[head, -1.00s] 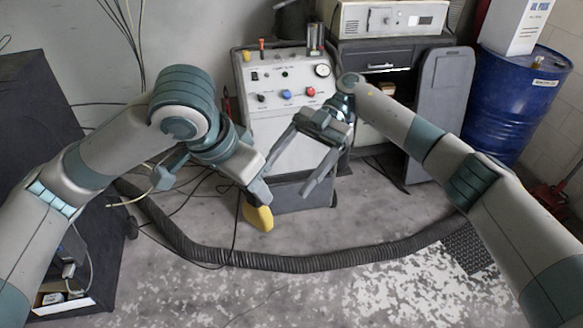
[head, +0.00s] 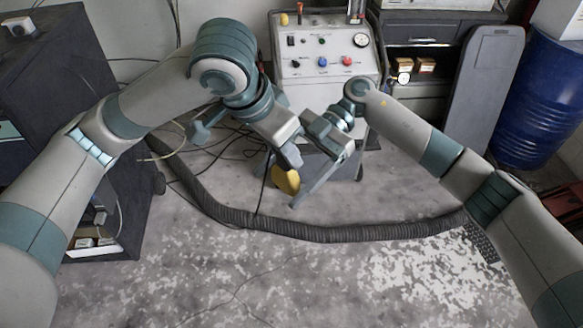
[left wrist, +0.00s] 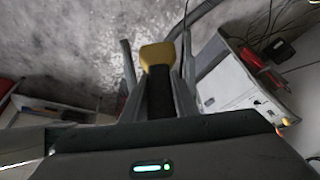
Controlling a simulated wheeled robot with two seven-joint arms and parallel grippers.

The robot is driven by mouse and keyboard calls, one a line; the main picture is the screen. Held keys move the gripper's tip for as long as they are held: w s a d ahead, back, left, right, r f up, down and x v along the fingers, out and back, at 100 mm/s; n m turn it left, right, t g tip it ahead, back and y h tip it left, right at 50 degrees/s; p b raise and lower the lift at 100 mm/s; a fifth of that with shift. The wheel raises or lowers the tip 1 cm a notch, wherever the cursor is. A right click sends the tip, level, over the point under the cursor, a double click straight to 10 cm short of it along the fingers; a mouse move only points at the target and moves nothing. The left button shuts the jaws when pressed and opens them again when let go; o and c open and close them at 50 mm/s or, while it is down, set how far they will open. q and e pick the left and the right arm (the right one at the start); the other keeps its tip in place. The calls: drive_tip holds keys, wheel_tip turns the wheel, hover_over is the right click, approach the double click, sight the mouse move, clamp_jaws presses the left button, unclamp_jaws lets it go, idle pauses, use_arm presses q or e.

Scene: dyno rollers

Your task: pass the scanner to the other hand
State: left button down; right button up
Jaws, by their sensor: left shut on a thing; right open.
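The scanner (head: 286,181) has a yellow head that hangs below my left gripper (head: 288,158) in the head view. In the left wrist view, the scanner's yellow head (left wrist: 157,55) points away, with its dark handle in the jaws. My left gripper is shut on it. My right gripper (head: 298,180) is open, close beside the scanner on its right. One right finger shows in full; the other is largely hidden behind my left gripper. I cannot tell whether the right fingers touch the scanner.
A grey console (head: 325,75) with knobs and a gauge stands behind the grippers. A black hose (head: 330,233) curves across the floor below them. A dark cabinet (head: 80,60) stands at left and a blue drum (head: 540,100) at right. The floor in front is clear.

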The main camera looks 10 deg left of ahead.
drive_tip(key=c, duration=1.3)
use_arm(q)
drive_tip(key=c, duration=1.3)
unclamp_jaws()
drive_tip(key=shift+c, duration=0.2)
use_arm(e)
drive_tip(key=shift+c, duration=0.2)
use_arm(q)
drive_tip(key=shift+r, duration=0.1)
drive_tip(key=v, duration=1.2)
drive_tip(key=shift+w+d, duration=0.15)
